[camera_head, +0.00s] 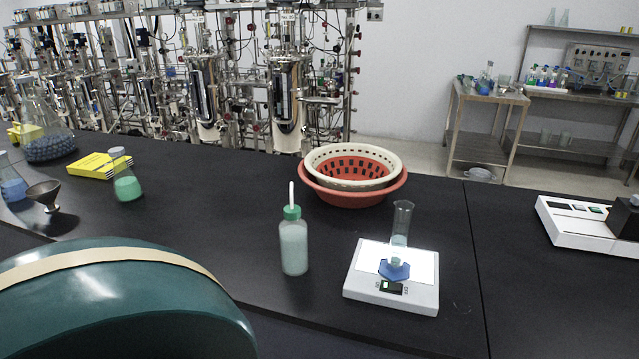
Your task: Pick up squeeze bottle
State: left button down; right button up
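The squeeze bottle (293,246) stands upright on the black bench, near the middle of the head view. It has a pale translucent body, a green cap and a white nozzle pointing up. Nothing touches it. Neither of my grippers shows in the view.
A white scale (362,287) bearing a glass cylinder (401,222) stands right of the bottle. Nested baskets (397,188) sit behind. A large teal rounded object (120,310) fills the lower left. A flask with green liquid (127,187) and a yellow book (92,165) are further left.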

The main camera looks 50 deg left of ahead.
aim_at(293, 230)
jog(key=u, duration=1.7)
